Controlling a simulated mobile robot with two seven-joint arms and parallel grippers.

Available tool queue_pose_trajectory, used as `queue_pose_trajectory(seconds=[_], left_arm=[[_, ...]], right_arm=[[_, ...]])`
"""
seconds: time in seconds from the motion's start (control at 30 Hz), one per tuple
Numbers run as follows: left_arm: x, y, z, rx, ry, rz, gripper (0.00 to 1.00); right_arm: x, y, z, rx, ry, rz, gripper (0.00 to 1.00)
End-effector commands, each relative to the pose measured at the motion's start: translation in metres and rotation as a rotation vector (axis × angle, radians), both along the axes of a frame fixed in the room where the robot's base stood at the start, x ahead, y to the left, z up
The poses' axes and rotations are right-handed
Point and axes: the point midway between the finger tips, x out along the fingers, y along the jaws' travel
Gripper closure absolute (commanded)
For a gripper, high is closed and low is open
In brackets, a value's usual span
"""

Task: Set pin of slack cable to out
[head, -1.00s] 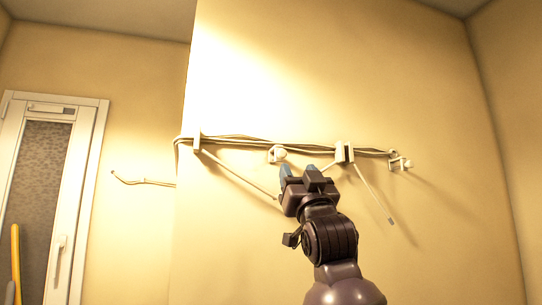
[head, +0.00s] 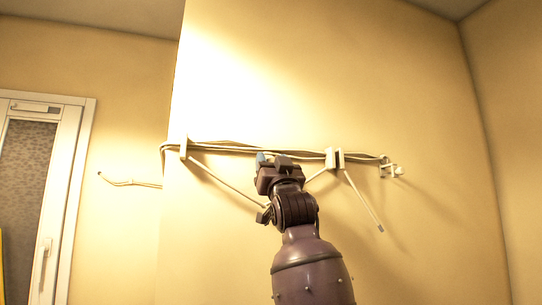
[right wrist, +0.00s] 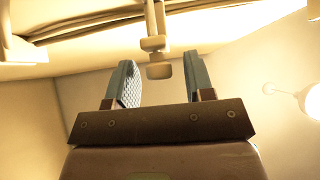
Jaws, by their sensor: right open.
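The slack cable (head: 225,182) sags from the left white clip (head: 183,148) along the wall, passes behind my right arm and rises to the right clip (head: 331,158). My right gripper (head: 273,158) is in front of the cable bundle and covers the middle white fitting in the head view. In the right wrist view its two blue-grey fingers (right wrist: 160,82) are open. A pale pin-like piece with small blocks (right wrist: 157,45) hangs just beyond and between the fingertips, with gaps on both sides. Whether it is the cable's pin I cannot tell. My left gripper is not in view.
A bundle of cables (head: 222,147) runs along the wall. A loose cable end (head: 365,203) hangs from the right clip. Another white fitting (head: 394,171) sits at the bundle's right end. A window (head: 30,200) is at the left. The wall below is clear.

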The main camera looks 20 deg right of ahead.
Motion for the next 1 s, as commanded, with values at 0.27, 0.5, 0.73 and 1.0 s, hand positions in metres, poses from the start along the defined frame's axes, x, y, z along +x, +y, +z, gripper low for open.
queue_pose_trajectory(seconds=[0.27, 0.5, 0.73, 1.0], left_arm=[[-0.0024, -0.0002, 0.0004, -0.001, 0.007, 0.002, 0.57], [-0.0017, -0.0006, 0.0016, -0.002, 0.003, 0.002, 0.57], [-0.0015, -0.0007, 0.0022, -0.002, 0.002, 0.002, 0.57], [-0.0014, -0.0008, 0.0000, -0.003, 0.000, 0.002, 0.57]], right_arm=[[0.0071, 0.0000, 0.0070, -0.001, 0.000, -0.001, 0.52], [0.0069, 0.0000, 0.0068, -0.001, 0.000, -0.001, 0.61], [0.0069, 0.0001, 0.0067, -0.001, 0.000, -0.001, 0.96], [0.0030, -0.0001, 0.0066, -0.001, -0.002, -0.001, 1.00]])
